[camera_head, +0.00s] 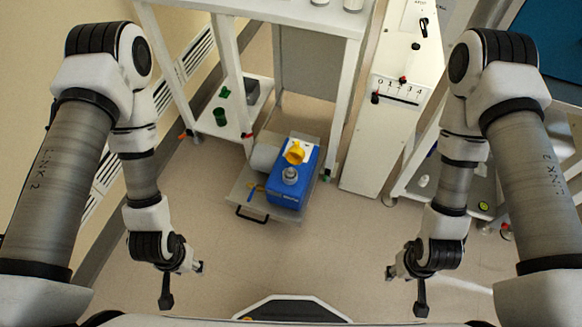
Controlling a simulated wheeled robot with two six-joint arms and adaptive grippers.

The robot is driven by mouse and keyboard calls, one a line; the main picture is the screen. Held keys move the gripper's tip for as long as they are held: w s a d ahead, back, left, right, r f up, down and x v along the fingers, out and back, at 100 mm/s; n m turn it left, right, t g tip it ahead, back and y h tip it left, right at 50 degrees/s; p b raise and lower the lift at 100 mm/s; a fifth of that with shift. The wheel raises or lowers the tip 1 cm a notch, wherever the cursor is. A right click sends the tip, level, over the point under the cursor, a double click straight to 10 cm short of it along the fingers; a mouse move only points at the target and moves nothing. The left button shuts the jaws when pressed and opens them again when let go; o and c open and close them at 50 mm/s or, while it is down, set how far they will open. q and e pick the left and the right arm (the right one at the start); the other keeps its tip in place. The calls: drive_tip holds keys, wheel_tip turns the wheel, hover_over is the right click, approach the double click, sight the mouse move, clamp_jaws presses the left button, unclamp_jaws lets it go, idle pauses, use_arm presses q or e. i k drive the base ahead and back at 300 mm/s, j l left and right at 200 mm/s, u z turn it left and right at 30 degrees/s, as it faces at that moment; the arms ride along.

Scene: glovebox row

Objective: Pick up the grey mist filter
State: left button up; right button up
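A grey, short cylindrical part (289,175), which looks like the mist filter, stands upright on top of a blue box-shaped unit (284,199). The unit sits on a low grey tray with a black handle (246,213), near the floor. A yellow part (295,153) is just behind the grey one on the same unit. My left gripper (183,288) hangs at lower left, its fingers spread and empty. My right gripper (405,291) hangs at lower right, also spread and empty. Both are well apart from the blue unit.
A white bench frame (237,85) stands behind the unit, with a low shelf holding a green cup (220,116). A white panel numbered from 0 (398,87) stands at back right. A white rack (401,186) is farther right. The floor before the tray is clear.

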sight(290, 173)
drive_tip(key=l, duration=0.7)
drive_tip(key=l+u, duration=0.1)
drive_tip(key=l, duration=0.6)
drive_tip(key=k+l, duration=0.15)
drive_tip(key=l, duration=0.55)
drive_tip(key=i+l, duration=0.1)
drive_tip(key=i, duration=0.3)
drive_tip(key=j+u, duration=0.05)
